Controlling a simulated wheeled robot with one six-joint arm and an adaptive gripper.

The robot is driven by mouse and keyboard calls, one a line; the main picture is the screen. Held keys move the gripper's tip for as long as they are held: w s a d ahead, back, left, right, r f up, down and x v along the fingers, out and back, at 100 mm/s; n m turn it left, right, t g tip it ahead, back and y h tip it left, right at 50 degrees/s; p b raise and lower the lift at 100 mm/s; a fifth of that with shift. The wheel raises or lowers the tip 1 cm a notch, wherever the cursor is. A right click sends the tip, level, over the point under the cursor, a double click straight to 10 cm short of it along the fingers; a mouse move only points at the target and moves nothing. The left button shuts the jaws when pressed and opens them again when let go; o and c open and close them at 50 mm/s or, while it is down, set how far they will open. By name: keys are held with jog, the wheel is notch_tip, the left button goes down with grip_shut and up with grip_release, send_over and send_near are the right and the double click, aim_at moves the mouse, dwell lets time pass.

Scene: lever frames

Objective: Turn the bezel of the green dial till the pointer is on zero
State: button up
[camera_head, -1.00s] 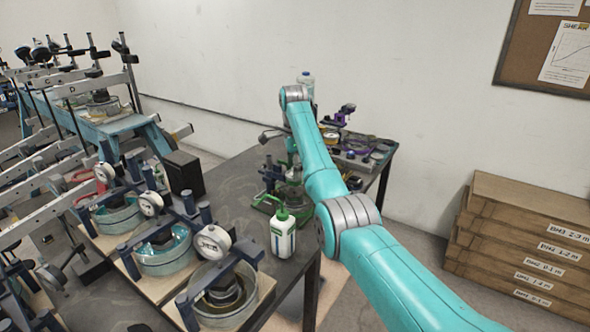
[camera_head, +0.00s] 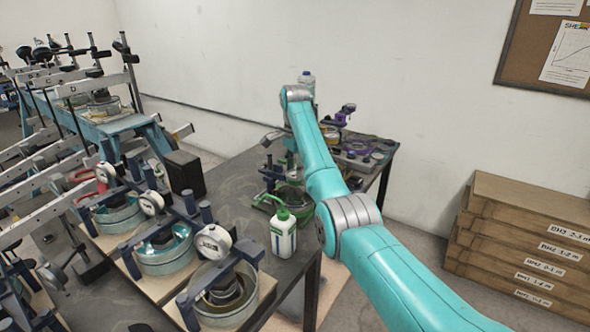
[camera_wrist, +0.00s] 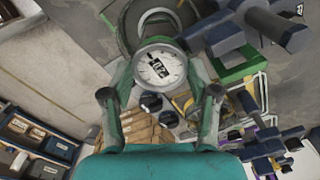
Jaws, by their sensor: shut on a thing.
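In the wrist view a round dial (camera_wrist: 160,68) with a white face and a pale rim fills the space between my two fingers. My gripper (camera_wrist: 160,74) is shut on the dial's bezel, with one finger on each side of it. Green frame parts (camera_wrist: 236,72) show beside the dial. In the head view the green apparatus (camera_head: 291,196) stands on the dark table near the arm, and its dial face cannot be made out.
A white bottle with a green top (camera_head: 283,234) stands close in front of the green apparatus. Other dials, one of them white (camera_head: 213,241), stand over round cells at the left. Purple apparatus (camera_head: 347,112) is at the back. Cardboard boxes (camera_head: 520,245) are stacked at the right.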

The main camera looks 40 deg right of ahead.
jog(key=n, duration=0.4)
jog(key=shift+n, duration=0.3)
jog(key=n, duration=0.4)
jog(key=shift+n, duration=0.3)
jog(key=n, duration=0.4)
jog(key=shift+n, duration=2.5)
jog(key=o, duration=1.2)
jog(key=shift+c, duration=0.2)
